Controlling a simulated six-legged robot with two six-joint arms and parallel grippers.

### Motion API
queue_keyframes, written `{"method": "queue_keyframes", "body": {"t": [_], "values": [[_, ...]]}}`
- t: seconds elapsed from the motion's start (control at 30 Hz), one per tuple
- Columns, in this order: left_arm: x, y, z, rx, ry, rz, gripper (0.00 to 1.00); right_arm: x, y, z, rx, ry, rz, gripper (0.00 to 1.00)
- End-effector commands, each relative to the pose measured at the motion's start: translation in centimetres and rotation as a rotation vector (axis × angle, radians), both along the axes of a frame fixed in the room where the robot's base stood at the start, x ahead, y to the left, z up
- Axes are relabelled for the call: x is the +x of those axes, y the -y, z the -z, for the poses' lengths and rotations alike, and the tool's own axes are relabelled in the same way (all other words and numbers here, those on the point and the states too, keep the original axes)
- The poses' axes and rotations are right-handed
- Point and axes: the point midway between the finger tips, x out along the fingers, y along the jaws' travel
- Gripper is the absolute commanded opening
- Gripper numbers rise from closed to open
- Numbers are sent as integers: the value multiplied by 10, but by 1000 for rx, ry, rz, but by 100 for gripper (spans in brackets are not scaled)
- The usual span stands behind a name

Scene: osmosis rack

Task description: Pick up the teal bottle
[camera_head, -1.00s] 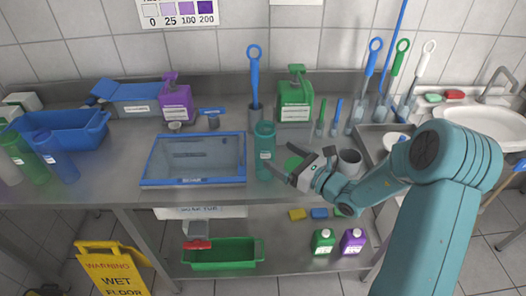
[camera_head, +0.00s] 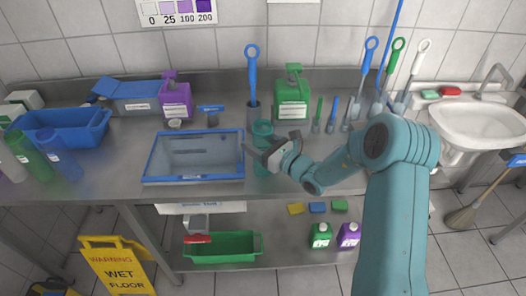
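The teal bottle (camera_head: 262,129) stands upright on the steel counter, just right of the blue-framed tray. Its middle is hidden behind my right gripper (camera_head: 259,154), and its lower part shows below the fingers. My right gripper reaches in from the right at the bottle's mid-height, with its fingers overlapping the bottle in the picture. I cannot tell whether the fingers are closed on the bottle or only beside it. My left gripper is out of view.
The blue-framed tray (camera_head: 194,157) lies close on the left. A grey holder with a blue brush (camera_head: 252,78) and a green jug (camera_head: 292,97) stand behind. Several brushes stand to the right, before the sink (camera_head: 480,120). The counter front is clear.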

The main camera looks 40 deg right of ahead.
Motion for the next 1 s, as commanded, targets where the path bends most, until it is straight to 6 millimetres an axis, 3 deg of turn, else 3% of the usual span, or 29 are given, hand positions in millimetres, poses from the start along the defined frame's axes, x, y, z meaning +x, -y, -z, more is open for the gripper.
{"method": "queue_keyframes", "body": {"t": [0.03,0.07,0.1,0.37,0.57,0.67,1.0], "values": [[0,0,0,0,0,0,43,0,0,0,0,0,0,51],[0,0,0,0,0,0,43,0,0,0,0,0,0,41],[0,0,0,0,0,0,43,0,0,0,0,0,0,38],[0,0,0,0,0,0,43,0,0,-1,-1,0,0,38],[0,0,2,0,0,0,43,0,0,-17,-3,4,-1,38],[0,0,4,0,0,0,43,0,0,-38,-5,6,0,38],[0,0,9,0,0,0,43,-1,0,-146,-4,7,0,38]]}}
